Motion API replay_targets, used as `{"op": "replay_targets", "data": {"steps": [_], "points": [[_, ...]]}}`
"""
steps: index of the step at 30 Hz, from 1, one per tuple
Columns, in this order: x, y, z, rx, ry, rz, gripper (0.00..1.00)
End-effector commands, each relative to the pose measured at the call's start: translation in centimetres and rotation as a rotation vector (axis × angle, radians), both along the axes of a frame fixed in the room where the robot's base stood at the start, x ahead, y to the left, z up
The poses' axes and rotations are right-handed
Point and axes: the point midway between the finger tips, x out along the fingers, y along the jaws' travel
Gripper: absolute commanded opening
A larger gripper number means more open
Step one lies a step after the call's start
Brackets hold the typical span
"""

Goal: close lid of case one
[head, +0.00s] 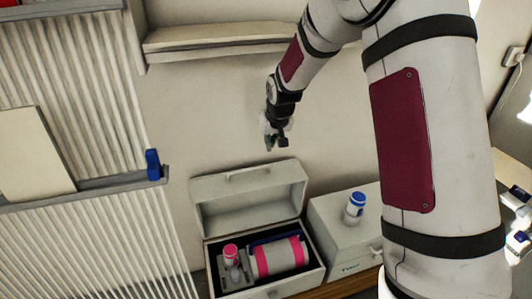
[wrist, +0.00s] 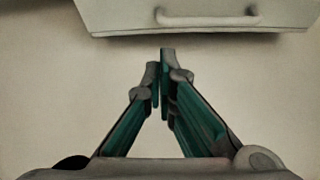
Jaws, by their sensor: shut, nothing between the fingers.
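An open white case (head: 273,291) stands at the bottom centre of the head view, its lid (head: 248,205) raised upright at the back. I take this as case one, but no number on it is legible. The lid's handle (head: 248,174) is on its upper edge. My gripper (head: 275,146) points down just above that edge in the picture, apart from the lid. In the wrist view the gripper (wrist: 161,62) is shut and empty. Its tips lie just below a pale panel (wrist: 120,14) with a bar handle (wrist: 207,19), which looks like the lid.
The open case holds a pink-capped bottle (head: 231,256) and a pink-ended roll (head: 279,257). A closed white case (head: 335,225) stands to its right, with a blue-capped bottle (head: 355,207) on top. A shelf (head: 215,40) is on the wall above. A ribbed panel (head: 80,130) stands left.

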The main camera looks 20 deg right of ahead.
Motion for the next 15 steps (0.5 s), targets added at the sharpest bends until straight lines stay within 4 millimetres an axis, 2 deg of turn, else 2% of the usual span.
{"op": "replay_targets", "data": {"steps": [15], "points": [[3.5,-0.2,-7.2,-0.001,0.002,0.0,0.0]]}}
